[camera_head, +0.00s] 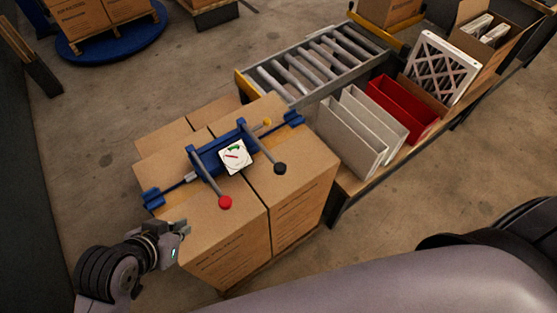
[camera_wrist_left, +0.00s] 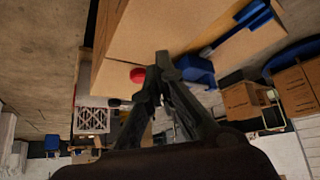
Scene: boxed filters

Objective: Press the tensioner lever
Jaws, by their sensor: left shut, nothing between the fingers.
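A blue strapping tool (camera_head: 215,160) lies across the top of the stacked cartons. It carries a white gauge (camera_head: 236,156) with a red needle and green marks. Two grey levers stick out from it: one ends in a red knob (camera_head: 225,202), the other in a black knob (camera_head: 280,168). Neither is labelled as the tensioner lever. My left gripper (camera_head: 183,228) is shut and empty, beside the left front edge of the cartons, left of and below the red knob. The red knob also shows in the left wrist view (camera_wrist_left: 137,75), left of the fingertips (camera_wrist_left: 163,58). My right gripper is not seen.
The cartons (camera_head: 228,240) form a block close to my left gripper. A roller conveyor (camera_head: 320,65) stands behind them. White panels (camera_head: 350,138), a red bin (camera_head: 402,108) and a framed filter (camera_head: 440,68) line the right side. Bare floor (camera_head: 90,165) lies left.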

